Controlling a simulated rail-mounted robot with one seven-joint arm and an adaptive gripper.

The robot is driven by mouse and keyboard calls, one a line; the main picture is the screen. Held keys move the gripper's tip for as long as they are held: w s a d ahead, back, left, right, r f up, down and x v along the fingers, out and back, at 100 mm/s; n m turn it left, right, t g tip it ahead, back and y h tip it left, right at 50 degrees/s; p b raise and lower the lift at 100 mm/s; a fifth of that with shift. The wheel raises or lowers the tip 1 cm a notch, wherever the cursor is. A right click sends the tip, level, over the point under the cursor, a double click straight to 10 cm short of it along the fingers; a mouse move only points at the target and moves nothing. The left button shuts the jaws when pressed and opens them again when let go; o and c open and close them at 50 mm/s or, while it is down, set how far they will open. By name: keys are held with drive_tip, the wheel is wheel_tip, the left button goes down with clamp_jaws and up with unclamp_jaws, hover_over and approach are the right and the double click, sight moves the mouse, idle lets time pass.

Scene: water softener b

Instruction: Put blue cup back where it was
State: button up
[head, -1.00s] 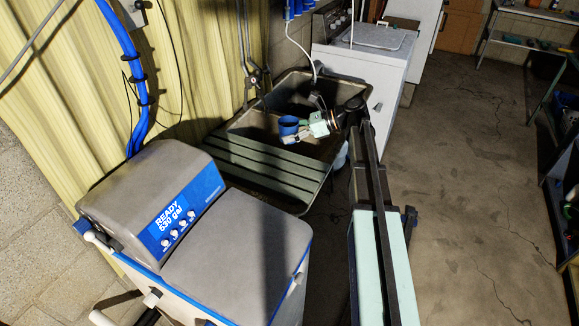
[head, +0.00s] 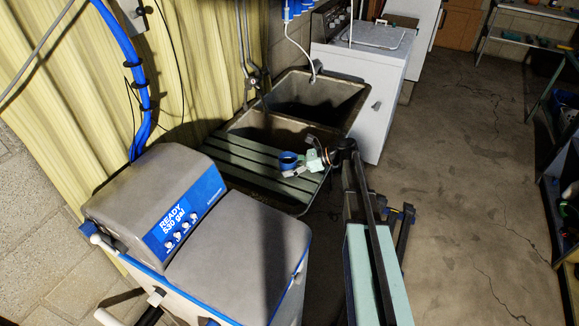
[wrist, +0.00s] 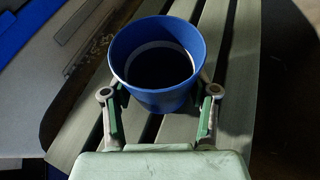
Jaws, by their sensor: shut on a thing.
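The blue cup (head: 288,160) is upright over the right end of the green slatted drainboard beside the sink. In the wrist view the cup (wrist: 155,92) is seen from above, with a dark inside and a pale ring within. My gripper (head: 298,169) is shut on the cup, one finger on each side of it. In the wrist view the fingers of my gripper (wrist: 159,110) flank the cup's near side. The slatted drainboard (head: 250,157) lies below the cup. I cannot tell whether the cup's base touches the slats.
The double-basin sink (head: 345,100) is behind the drainboard. A white machine (head: 395,70) stands beyond it. The water softener (head: 235,245) with its blue display is at front left. The floor at right is open.

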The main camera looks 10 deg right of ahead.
drive_tip(key=shift+f, duration=0.25)
drive_tip(key=shift+f, duration=0.15)
drive_tip(key=o, duration=1.2)
drive_tip(key=b+v, duration=0.3)
drive_tip(key=v, duration=0.7)
drive_tip(key=shift+d+r, duration=0.2)
drive_tip(key=shift+b+v, duration=0.4)
drive_tip(key=shift+v, duration=0.4)
drive_tip(key=shift+s+r, duration=0.1)
